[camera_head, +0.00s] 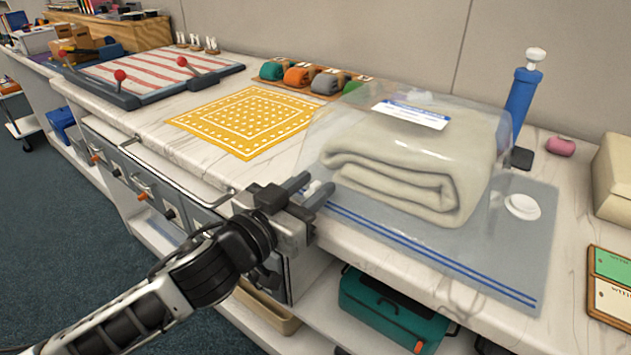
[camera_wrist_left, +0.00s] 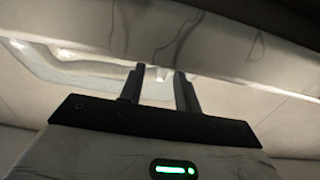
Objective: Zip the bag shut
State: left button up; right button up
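The clear bag (camera_head: 530,215) lies on the counter with a folded cream blanket (camera_head: 400,165) inside. A blue double zip line (camera_head: 430,258) runs along its near edge, close to the counter's front edge. My left gripper (camera_head: 312,189) is at the left end of this zip line. Its two fingers are apart, with a small white piece, perhaps the zip slider, between them. The left wrist view shows the fingers (camera_wrist_left: 160,82) apart, with a pale piece (camera_wrist_left: 158,74) between or just beyond them. I cannot tell whether they touch it. My right gripper is not in view.
A blue pump (camera_head: 522,95) stands behind the bag, with a pink roll (camera_head: 560,146) beside it. A yellow patterned cloth (camera_head: 245,122) lies left of the bag. Several rolled cloths (camera_head: 298,75) stand behind. A teal case (camera_head: 385,312) sits on the shelf below.

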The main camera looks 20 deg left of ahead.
pick_arm(q)
jog(key=shift+x, duration=0.8)
grip_shut()
jog(key=shift+d, duration=0.1)
